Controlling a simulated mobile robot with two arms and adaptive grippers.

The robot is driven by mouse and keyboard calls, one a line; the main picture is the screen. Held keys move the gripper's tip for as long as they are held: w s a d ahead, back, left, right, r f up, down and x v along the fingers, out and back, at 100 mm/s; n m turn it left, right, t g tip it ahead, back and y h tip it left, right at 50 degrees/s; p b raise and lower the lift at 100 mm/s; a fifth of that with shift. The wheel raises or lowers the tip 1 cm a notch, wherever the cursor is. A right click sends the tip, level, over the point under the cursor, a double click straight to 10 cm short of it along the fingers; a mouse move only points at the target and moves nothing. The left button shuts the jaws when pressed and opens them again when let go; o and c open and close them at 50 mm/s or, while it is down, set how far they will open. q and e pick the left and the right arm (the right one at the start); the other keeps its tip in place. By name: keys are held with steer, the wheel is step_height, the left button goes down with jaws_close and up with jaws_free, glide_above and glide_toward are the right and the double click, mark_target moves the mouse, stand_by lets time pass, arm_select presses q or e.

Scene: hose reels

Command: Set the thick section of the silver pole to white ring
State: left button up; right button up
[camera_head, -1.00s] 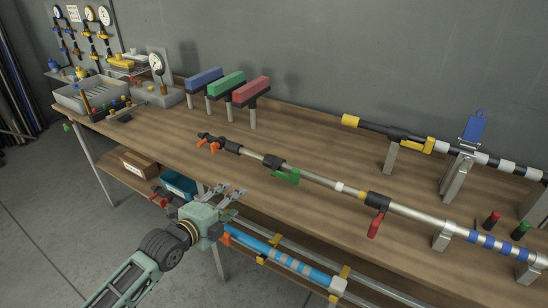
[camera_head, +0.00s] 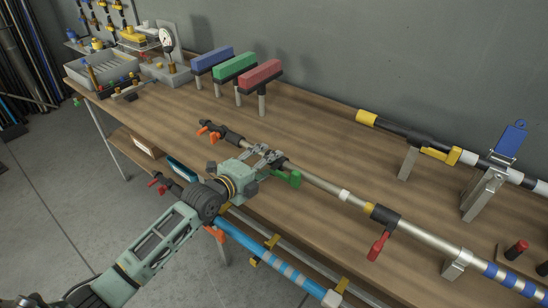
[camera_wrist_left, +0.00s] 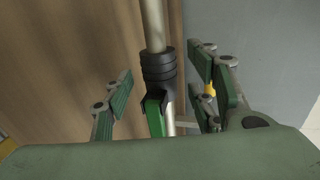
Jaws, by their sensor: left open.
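The silver pole (camera_head: 320,183) lies slanting along the bench on supports. It has a white ring (camera_head: 345,195), a black collar with a green lever (camera_head: 290,178), and a black collar with a red lever (camera_head: 377,247). A thicker silver tube (camera_head: 428,239) continues to the lower right. My left gripper (camera_head: 268,153) is open at the green-lever collar, partly hiding it. In the left wrist view, the open fingers (camera_wrist_left: 165,78) stand either side of the black collar (camera_wrist_left: 158,70) and green lever (camera_wrist_left: 154,117), with the pole (camera_wrist_left: 152,25) running between them. My right gripper is not in view.
A second pole with a yellow end (camera_head: 367,117) and a blue-lever clamp (camera_head: 510,140) lies at the back right. Three coloured blocks on stands (camera_head: 235,66) are behind. A blue pole (camera_head: 250,242) lies on the shelf below. The bench between the stands and the silver pole is clear.

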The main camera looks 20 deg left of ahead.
arm_select(q)
steer(key=x, duration=0.2)
steer(key=shift+w+d+f, duration=0.15)
steer(key=shift+w, duration=0.2)
steer(key=shift+w+d+f, duration=0.2)
steer(key=shift+w, duration=0.3)
steer(key=c, duration=0.9)
jaws_close()
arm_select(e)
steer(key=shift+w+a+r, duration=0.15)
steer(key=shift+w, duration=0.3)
